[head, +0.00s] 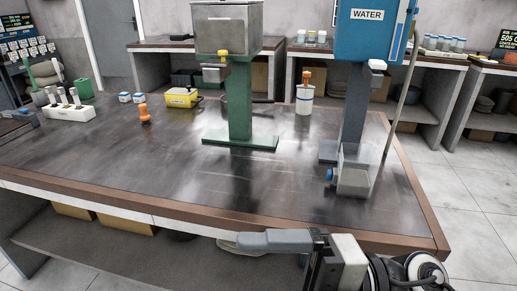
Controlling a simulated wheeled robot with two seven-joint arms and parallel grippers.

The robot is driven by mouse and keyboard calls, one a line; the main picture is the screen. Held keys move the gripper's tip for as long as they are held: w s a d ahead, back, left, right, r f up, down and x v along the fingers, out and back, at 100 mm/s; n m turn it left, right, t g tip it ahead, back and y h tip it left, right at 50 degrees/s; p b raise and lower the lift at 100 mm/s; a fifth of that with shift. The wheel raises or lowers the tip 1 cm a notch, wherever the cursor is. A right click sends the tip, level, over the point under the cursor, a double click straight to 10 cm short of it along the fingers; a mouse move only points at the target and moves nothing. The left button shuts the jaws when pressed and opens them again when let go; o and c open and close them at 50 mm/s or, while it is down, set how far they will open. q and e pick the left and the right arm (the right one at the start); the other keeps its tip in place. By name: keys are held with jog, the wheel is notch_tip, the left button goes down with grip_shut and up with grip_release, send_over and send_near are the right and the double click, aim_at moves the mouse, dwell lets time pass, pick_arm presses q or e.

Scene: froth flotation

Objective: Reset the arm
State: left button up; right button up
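My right arm comes in at the bottom right, in front of the table's near edge. Its gripper (243,242) points left, with a grey finger in sight. The second finger is not clearly seen, so I cannot tell whether it is open or shut. I see nothing clearly held in it. My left gripper is not in view.
The dark table (120,170) has a brown rim. On it stand a green-stand machine (240,100), a blue WATER tank (365,35) with a clear box (355,178) below, a white cup (304,100), an orange-handled tool (144,114), a yellow box (181,98) and a white rack (68,112). The front middle is clear.

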jog(key=w+d+f+m+t+h, duration=0.3)
jog(key=w+d+m+t+h, duration=0.15)
jog(key=m+t, duration=0.65)
jog(key=w+d+f+m+t+h, duration=0.3)
jog(key=w+d+m+t, duration=0.25)
jog(key=m+t, duration=0.55)
jog(key=s+d+f+m+g+h, duration=0.1)
jog(key=s+f+m+g+h, duration=0.1)
jog(key=f, duration=0.5)
jog(key=s+d+f+m+g+h, duration=0.1)
jog(key=s+f+m+g+h, duration=0.2)
jog(key=f, duration=0.5)
jog(key=s+d+f+m+g+h, duration=0.1)
jog(key=s+f+m+g+h, duration=0.2)
jog(key=f+m+g, duration=0.2)
notch_tip(320, 180, down, 3)
jog(key=shift+d+r, duration=0.15)
jog(key=shift+d, duration=0.25)
